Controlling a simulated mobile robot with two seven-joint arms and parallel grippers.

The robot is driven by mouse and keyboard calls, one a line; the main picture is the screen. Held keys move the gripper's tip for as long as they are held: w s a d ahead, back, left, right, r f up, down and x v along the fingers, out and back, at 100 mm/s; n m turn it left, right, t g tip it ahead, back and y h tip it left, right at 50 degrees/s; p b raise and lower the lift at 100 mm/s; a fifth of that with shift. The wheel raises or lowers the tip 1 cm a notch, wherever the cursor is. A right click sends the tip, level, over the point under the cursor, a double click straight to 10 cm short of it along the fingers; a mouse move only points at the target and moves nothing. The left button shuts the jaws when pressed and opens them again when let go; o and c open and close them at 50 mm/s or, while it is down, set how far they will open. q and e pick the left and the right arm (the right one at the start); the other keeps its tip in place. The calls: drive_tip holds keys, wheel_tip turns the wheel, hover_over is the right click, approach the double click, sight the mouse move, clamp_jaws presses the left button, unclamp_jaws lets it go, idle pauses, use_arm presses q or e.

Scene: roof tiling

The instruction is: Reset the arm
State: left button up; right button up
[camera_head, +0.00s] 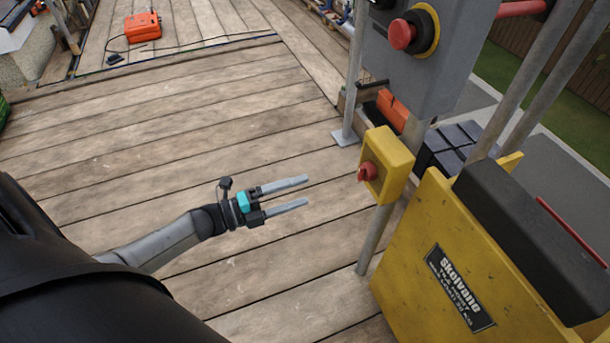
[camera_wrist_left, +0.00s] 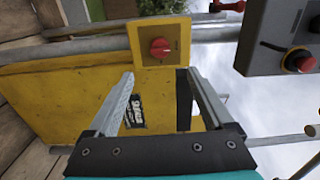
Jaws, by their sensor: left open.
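My left gripper (camera_head: 290,194) reaches in from the left over the wooden deck in the head view. Its two fingers are apart with nothing between them. It points right, toward a yellow switch box (camera_head: 393,165) with a red rotary knob (camera_head: 367,172), with a clear gap between. In the left wrist view, the open fingers (camera_wrist_left: 160,92) show below the yellow switch box (camera_wrist_left: 172,40) and its red knob (camera_wrist_left: 160,48). My right gripper is in neither view.
A large yellow machine panel (camera_head: 415,255) and metal posts stand at the right. A grey control box (camera_head: 440,60) with a red button (camera_head: 402,34) is above. An orange case (camera_head: 142,27) lies at the back left. The plank deck (camera_head: 140,110) around my gripper is clear.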

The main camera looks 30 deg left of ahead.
use_arm(q)
drive_tip(key=s+a+f+n+g+y+p, duration=0.2)
drive_tip(key=s+f+n+y, duration=0.3)
drive_tip(key=f+n, duration=0.4)
drive_tip(key=s+a+f+n+g+y+p, duration=0.2)
drive_tip(key=s+f+n+y, duration=0.4)
drive_tip(key=f, duration=0.5)
drive_tip(key=s+d+f+n+g, duration=0.2)
drive_tip(key=s+f+n+g, duration=0.2)
drive_tip(key=s, duration=0.5)
drive_tip(key=s+d+f+n+g+p, duration=0.1)
drive_tip(key=s+d+f+n+g, duration=0.2)
drive_tip(key=s, duration=0.6)
wheel_tip(320, 180, down, 2)
drive_tip(key=shift+f+n+g+y, duration=0.3)
drive_tip(key=shift+n+g, duration=0.1)
drive_tip(key=shift+n, duration=0.1)
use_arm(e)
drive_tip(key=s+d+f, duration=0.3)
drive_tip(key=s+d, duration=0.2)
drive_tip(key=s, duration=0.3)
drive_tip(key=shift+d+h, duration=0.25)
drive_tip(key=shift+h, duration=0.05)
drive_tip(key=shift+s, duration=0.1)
